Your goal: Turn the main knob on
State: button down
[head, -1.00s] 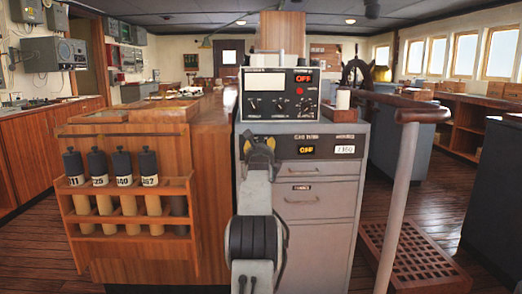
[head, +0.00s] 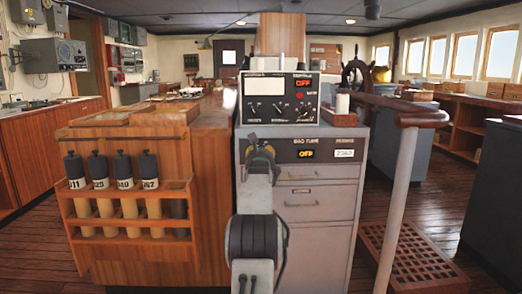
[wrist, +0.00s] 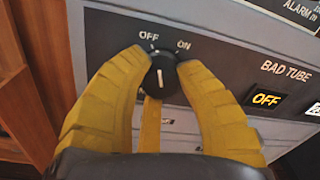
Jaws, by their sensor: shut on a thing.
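The main knob (wrist: 161,72) is round and black with a white line, on the dark panel in the wrist view. OFF is printed to its upper left and ON to its upper right. The white line stands nearly upright in the picture; I cannot tell which end is the pointer. My gripper's two yellow ribbed fingers (wrist: 163,62) are shut on the knob, one on each side. In the head view my gripper (head: 261,155) is at the left end of the grey cabinet's dark strip and hides the knob. A small display (head: 306,155) on this strip reads OFF.
The grey cabinet (head: 315,212) has drawers below the strip. A control box (head: 280,97) with a red OFF display stands on top. A wooden rack (head: 125,188) with several black-capped tubes is to the left. A post with a wooden handrail (head: 400,190) is to the right.

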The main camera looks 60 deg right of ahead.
jog(key=shift+w+r+m, duration=0.1)
jog(key=shift+m, duration=0.5)
jog(key=c, duration=0.8)
grip_release()
jog(key=shift+c, duration=0.2)
